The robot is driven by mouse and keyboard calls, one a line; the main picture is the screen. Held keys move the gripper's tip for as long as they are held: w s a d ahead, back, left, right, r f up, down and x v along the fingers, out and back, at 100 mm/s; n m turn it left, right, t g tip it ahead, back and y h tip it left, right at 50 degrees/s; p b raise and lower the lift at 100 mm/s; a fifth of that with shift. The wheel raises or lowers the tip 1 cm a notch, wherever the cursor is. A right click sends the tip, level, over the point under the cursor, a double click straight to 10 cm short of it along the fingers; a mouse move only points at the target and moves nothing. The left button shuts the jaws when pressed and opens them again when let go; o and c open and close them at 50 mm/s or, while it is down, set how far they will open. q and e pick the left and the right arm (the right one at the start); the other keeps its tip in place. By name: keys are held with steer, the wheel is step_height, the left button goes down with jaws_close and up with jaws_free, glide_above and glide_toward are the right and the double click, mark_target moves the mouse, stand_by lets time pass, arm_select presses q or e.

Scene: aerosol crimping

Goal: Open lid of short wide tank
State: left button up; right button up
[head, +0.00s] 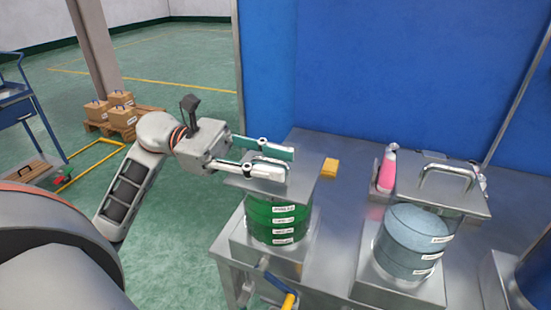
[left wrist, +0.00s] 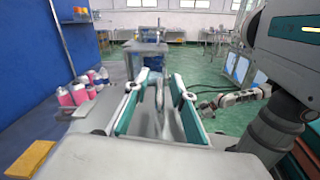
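A tank of green liquid (head: 278,222) with several white labels stands on the steel bench, under a square metal lid (head: 300,172). The lid lies flat on it. My left gripper (head: 287,164) is open just above this lid, one finger on each side of its arched handle (head: 262,163). The left wrist view also shows the metal handle (left wrist: 159,92) between the teal-padded fingers, with gaps beside it. A second tank of pale blue liquid (head: 410,243), with a lid (head: 445,196) and handle, stands to the right. A small grey arm end, probably my right gripper (left wrist: 212,105), shows unclearly in the left wrist view.
A yellow block (head: 330,168) lies behind the green tank. Pink bottles (head: 387,168) stand behind the pale tank. A blue panel (head: 380,70) closes off the back. A valve with a yellow-and-blue handle (head: 289,300) sticks out in front. Green floor is open at left.

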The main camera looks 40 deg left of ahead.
arm_select(q)
steer(key=shift+w+d, duration=0.1)
steer(key=shift+d, duration=0.3)
jaws_close()
steer(key=shift+r, duration=0.15)
